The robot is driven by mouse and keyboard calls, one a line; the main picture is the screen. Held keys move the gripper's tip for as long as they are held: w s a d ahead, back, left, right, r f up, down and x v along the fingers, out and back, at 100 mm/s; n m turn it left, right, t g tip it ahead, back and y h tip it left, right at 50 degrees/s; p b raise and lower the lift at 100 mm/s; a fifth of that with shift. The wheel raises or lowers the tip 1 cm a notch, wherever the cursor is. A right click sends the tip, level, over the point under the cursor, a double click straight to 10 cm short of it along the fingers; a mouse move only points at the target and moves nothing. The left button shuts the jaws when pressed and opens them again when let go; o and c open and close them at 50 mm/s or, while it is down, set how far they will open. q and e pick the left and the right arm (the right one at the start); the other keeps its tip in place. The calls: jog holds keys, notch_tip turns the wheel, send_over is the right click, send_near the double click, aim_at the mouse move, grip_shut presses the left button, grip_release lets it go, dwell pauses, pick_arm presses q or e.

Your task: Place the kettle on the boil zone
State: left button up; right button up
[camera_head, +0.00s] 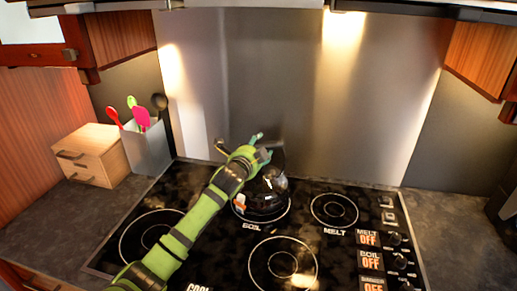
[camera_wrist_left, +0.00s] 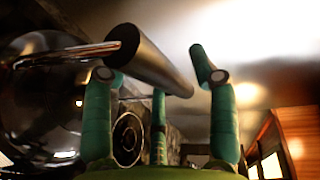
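The dark, shiny kettle (camera_head: 272,187) appears to stand upright on the boil zone (camera_head: 286,212), the back-middle ring labelled BOIL. My arm hides part of its left side. My left gripper (camera_head: 262,146) is at the top of the kettle, by its handle. In the left wrist view the round kettle body (camera_wrist_left: 40,105) fills the left side, and its black handle (camera_wrist_left: 152,62) reaches between my spread teal fingers (camera_wrist_left: 160,100). The fingers look open, with gaps around the handle. My right gripper is not in view.
The black cooktop has other rings: melt (camera_head: 334,209) at back right, one front middle (camera_head: 282,265), one at left (camera_head: 150,234). Control knobs (camera_head: 396,239) line its right side. A utensil holder (camera_head: 147,149) and wooden drawer box (camera_head: 93,154) stand back left.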

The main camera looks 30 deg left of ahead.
pick_arm(q)
jog(key=shift+s, duration=0.2)
jog(key=b+v, duration=0.2)
jog(key=v, duration=0.9)
jog(key=shift+s+b, duration=0.3)
jog(key=shift+b, duration=0.1)
dwell(1.0)
